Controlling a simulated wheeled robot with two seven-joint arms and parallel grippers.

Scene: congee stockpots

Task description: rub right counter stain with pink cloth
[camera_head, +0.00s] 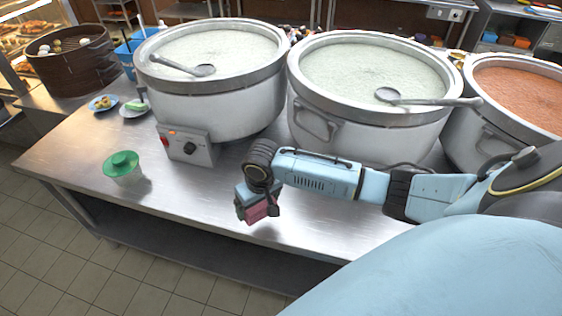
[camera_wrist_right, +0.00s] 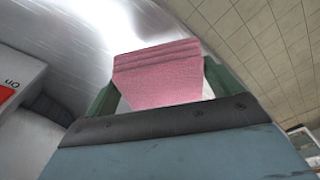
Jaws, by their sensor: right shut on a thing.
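My right gripper (camera_head: 257,213) is over the steel counter (camera_head: 180,213) near its front edge, below and in front of the left stockpot. It is shut on the folded pink cloth (camera_head: 256,212). In the right wrist view the pink cloth (camera_wrist_right: 158,72) sits between the two green fingers, with the bare shiny counter (camera_wrist_right: 70,40) beyond it. I cannot tell whether the cloth touches the counter. No stain is clearly visible on the counter; my right arm covers part of its right side. My left gripper is not in view.
Two large stockpots of white congee, one left (camera_head: 215,105) and one middle (camera_head: 350,125), stand behind the arm. A pot of orange-red food (camera_head: 480,140) is at right. A green-lidded container (camera_head: 121,166), small plates (camera_head: 103,103) and a dark steamer (camera_head: 70,75) are at left.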

